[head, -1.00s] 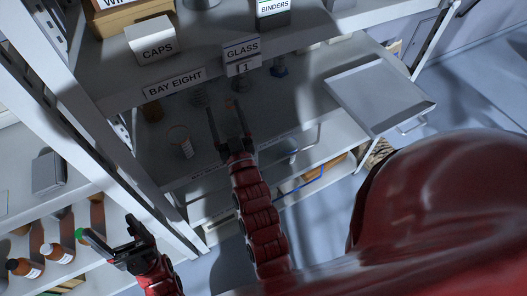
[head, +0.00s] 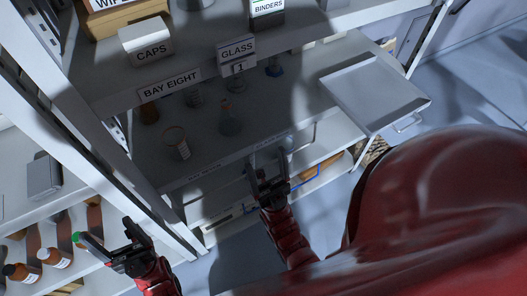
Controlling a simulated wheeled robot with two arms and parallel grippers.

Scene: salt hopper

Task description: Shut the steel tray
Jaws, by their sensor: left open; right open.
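The steel tray (head: 372,93) is a flat grey tray with a raised rim, at the right end of the glassware shelf. It sticks out past the shelf's front edge. Its wire handle (head: 408,124) is on its front side, and nothing touches it. My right gripper (head: 268,168) is open and empty, in front of the shelf edge, left of and below the tray in the picture. My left gripper (head: 113,240) is open and empty at the lower left, far from the tray, near the bottles on the side shelf.
A conical flask (head: 229,121) and a beaker (head: 177,145) stand on the shelf left of the tray. Handled drawers or trays (head: 305,158) lie below the shelf edge. Several bottles stand lower left. My red body fills the lower right.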

